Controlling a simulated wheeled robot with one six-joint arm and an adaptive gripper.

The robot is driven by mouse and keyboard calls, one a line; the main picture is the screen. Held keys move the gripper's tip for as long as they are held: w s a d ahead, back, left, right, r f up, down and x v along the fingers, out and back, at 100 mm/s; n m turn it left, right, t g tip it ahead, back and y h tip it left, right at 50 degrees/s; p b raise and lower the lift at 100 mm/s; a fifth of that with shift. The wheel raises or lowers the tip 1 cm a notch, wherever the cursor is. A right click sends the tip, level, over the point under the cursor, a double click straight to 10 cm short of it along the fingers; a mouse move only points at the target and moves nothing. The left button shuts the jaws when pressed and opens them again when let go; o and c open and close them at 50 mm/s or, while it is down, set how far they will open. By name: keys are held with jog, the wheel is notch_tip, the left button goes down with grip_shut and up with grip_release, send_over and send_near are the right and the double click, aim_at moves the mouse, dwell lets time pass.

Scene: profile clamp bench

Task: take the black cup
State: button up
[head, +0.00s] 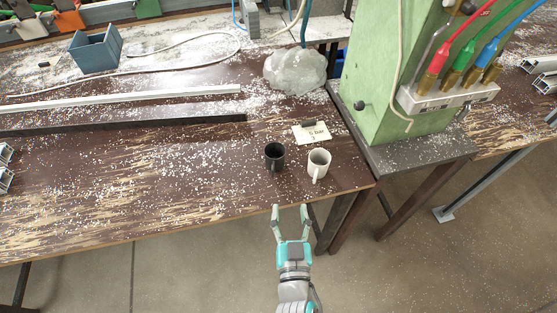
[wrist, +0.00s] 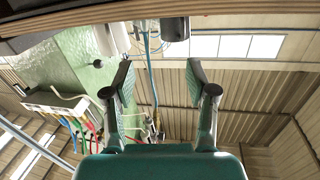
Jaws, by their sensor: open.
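The black cup (head: 274,158) stands upright on the brown bench near its front edge, in the head view. A white cup (head: 318,163) stands just to its right, with its handle toward the front. My gripper (head: 291,212) is open and empty, in front of the bench edge and apart from both cups. The wrist view shows the two spread fingers (wrist: 158,75) with nothing between them.
A paper card (head: 311,133) lies behind the cups, and a clear plastic bag (head: 295,70) lies farther back. A green machine (head: 385,80) with coloured hoses stands at right. Long dark and white profiles (head: 120,124) lie at left. A blue bin (head: 95,51) stands behind them.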

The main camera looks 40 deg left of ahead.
jog(key=a+r, duration=0.1)
jog(key=a, duration=0.1)
send_near(276, 162)
jog(key=shift+w+a+y, duration=0.15)
jog(key=shift+w+a, duration=0.1)
jog(key=shift+w, duration=0.35)
jog(key=shift+w+a+y, duration=0.15)
jog(key=shift+w+a, duration=0.15)
jog(key=shift+w, duration=0.35)
jog(key=shift+x, duration=2.6)
jog(key=shift+s+a+f, duration=0.15)
jog(key=shift+a+f, duration=0.05)
grip_shut()
